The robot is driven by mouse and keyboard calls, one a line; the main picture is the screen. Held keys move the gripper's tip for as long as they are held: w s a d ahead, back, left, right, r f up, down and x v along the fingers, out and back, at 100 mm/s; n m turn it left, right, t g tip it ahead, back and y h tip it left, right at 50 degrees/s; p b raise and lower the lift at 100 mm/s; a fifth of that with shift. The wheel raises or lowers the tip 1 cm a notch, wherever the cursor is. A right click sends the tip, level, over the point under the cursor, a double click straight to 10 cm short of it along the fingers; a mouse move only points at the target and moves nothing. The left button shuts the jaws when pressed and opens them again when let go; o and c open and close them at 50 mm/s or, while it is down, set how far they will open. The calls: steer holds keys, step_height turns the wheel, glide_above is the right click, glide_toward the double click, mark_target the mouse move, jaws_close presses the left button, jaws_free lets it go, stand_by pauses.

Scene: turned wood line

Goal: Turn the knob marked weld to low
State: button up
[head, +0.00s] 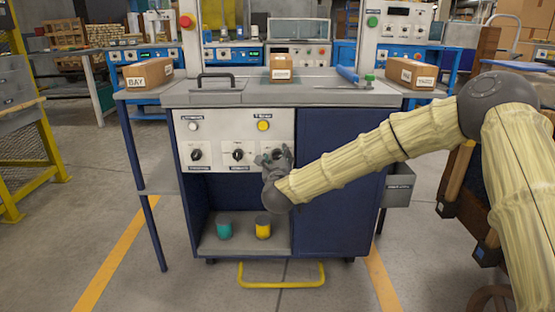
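A white control panel (218,142) on the front of the blue workbench carries three black knobs in a row. The left knob (196,155) and the middle knob (238,154) are in plain view, each with a small label plate below. The right knob (278,153) is mostly covered by my gripper (274,158). The labels are too small to read, so I cannot tell which knob is marked weld or where low is. My gripper is at the right knob; whether its fingers touch or grip it is unclear.
Above the knobs are a white button (193,126) and a yellow button (264,125). A yellow floor bar (281,284) lies in front. A grey bin (398,187) hangs at right.

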steer(key=c, duration=0.9)
